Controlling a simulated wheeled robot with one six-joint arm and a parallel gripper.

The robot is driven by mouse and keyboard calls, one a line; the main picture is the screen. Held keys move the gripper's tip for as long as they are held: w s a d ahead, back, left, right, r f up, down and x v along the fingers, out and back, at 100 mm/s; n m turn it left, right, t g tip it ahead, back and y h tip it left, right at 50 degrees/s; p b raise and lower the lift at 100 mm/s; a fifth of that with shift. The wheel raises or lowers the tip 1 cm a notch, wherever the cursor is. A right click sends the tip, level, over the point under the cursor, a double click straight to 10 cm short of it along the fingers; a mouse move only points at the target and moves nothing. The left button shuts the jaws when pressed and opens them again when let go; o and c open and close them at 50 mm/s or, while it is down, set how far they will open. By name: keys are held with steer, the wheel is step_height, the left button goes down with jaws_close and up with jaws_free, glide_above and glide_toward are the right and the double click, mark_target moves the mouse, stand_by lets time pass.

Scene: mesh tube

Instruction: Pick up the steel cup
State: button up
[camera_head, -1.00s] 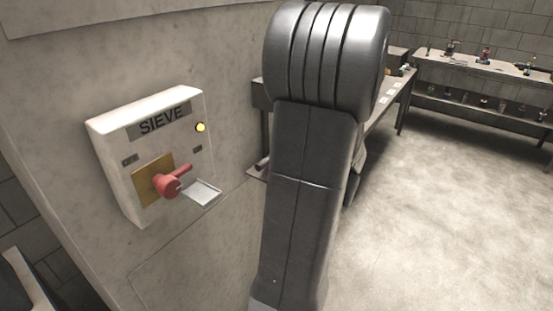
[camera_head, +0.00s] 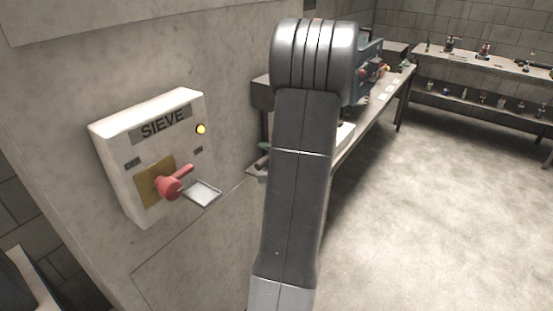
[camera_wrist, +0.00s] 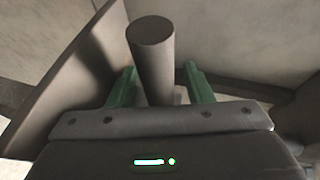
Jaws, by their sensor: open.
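In the wrist view a plain dull-grey cylinder (camera_wrist: 152,60), which looks like the steel cup, stands between the two green fingers of my gripper (camera_wrist: 160,76). The fingers are apart, one on each side of it, with a visible gap on the right. Its lower end is hidden behind the gripper body, and I cannot see an opening in it. In the head view my arm hides most of my gripper. A small green piece shows left of the arm, beside a small grey object (camera_head: 261,162) at a ledge; I cannot tell whether that is the cup.
A pale wall carries a white SIEVE box (camera_head: 150,155) with a red lever (camera_head: 174,183) and a lit yellow lamp. A brown panel (camera_wrist: 75,75) rises close left of my gripper. A workbench (camera_head: 372,118) stands behind my arm. The floor at right is clear.

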steer(key=shift+c, duration=0.3)
jaws_close()
steer(key=shift+d+r, duration=0.1)
steer(key=shift+r, duration=0.1)
steer(key=shift+s+r, duration=0.1)
steer(key=shift+r, duration=0.3)
step_height(320, 180, up, 6)
steer(key=s+d+b, duration=0.3)
steer(key=s+d, duration=0.8)
steer(key=d, duration=0.4)
steer(key=shift+d, duration=0.2)
stand_by(0.4)
